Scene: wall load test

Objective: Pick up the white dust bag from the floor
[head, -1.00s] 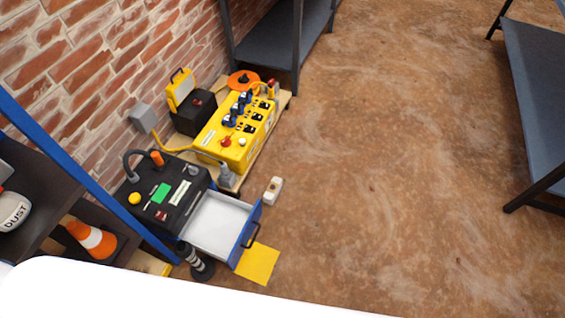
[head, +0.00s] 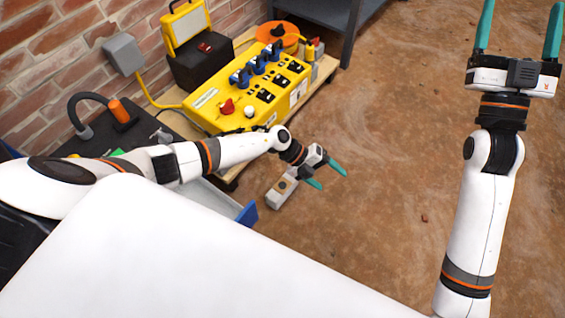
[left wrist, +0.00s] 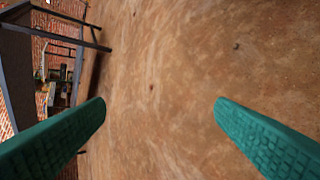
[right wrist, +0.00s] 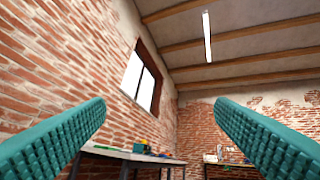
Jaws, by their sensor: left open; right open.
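The white dust bag (head: 282,192) lies on the brown floor in the head view, just right of the open drawer. It looks like a small pale block with a tan round mark. My left gripper (head: 332,179) is open, its teal fingers pointing right, with the bag close beside and below it in the picture. Its wrist covers part of the area around the bag. The left wrist view shows bare floor between the fingers and no bag. My right gripper (head: 521,18) is open and empty, raised at the upper right. The right wrist view shows walls and ceiling.
A yellow power box (head: 245,100) stands on a low wooden pallet left of the bag. A blue-fronted drawer (head: 246,214) sticks out near it, partly hidden by my arm. A dark shelf (head: 308,14) stands at the back. The floor (head: 390,150) to the right is clear.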

